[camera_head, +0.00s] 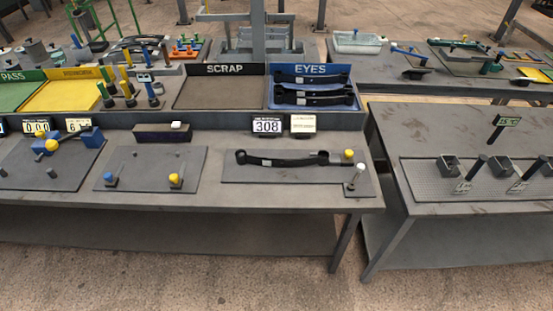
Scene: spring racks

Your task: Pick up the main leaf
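A long black leaf (285,159) with a rolled eye at each end lies on a grey plate (240,175) on the front bench. It has a small pale label near its left end. Several similar black leaves (312,95) lie in the blue bin marked EYES (270,107) behind it. No label in view says which one is the main leaf. My gripper is not in view.
A display reading 308 (267,125) stands behind the plate. A yellow-topped peg (348,155) and a white-topped post (356,178) stand at the leaf's right end. The SCRAP bin (222,92) looks empty. A second bench (420,135) stands at right, across a narrow gap.

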